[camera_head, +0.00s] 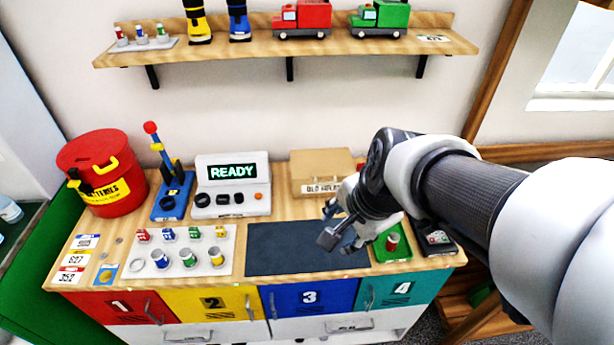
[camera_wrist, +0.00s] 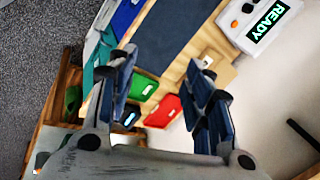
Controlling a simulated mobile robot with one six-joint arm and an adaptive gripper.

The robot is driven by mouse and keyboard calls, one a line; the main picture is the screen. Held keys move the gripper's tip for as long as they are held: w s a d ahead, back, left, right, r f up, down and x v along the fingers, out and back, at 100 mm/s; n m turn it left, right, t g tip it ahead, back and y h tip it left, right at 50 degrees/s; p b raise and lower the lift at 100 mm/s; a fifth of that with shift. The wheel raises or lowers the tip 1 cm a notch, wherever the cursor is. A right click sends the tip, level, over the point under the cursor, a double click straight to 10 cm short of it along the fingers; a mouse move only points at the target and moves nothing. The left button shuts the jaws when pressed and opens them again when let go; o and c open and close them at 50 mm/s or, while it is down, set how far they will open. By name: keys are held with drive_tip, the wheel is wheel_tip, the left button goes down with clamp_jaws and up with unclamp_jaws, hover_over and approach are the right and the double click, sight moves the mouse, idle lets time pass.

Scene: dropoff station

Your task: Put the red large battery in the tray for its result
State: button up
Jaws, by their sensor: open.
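A battery with a red body (camera_head: 392,242) stands in the green tray (camera_head: 404,254) at the right of the bench; it looks like the red large battery. In the wrist view the green tray (camera_wrist: 143,86) shows between the fingers, with the red tray (camera_wrist: 163,112) beside it. The battery is not clear there. My gripper (camera_head: 342,236) is open and appears empty, above the bench beside the green tray. It also shows open in the wrist view (camera_wrist: 163,64).
The tester (camera_head: 232,186) reads READY. A dark mat (camera_head: 300,248) lies bare in the middle. A white holder (camera_head: 205,262) with several batteries is at left, beside a blue press (camera_head: 172,195) and red bin (camera_head: 103,175). A cardboard box (camera_head: 318,165) stands behind.

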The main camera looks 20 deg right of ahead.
drive_tip(key=s+a+r+n, duration=0.2)
drive_tip(key=s+n, duration=0.3)
drive_tip(key=n, duration=0.2)
drive_tip(key=s+a+r+n, duration=0.1)
drive_tip(key=s+a+n, duration=0.2)
drive_tip(key=s+n, duration=0.2)
drive_tip(key=n, duration=0.3)
drive_tip(key=shift+r+n, duration=0.3)
drive_tip(key=shift+r, duration=0.05)
wheel_tip(320, 180, down, 4)
drive_tip(key=b, duration=0.4)
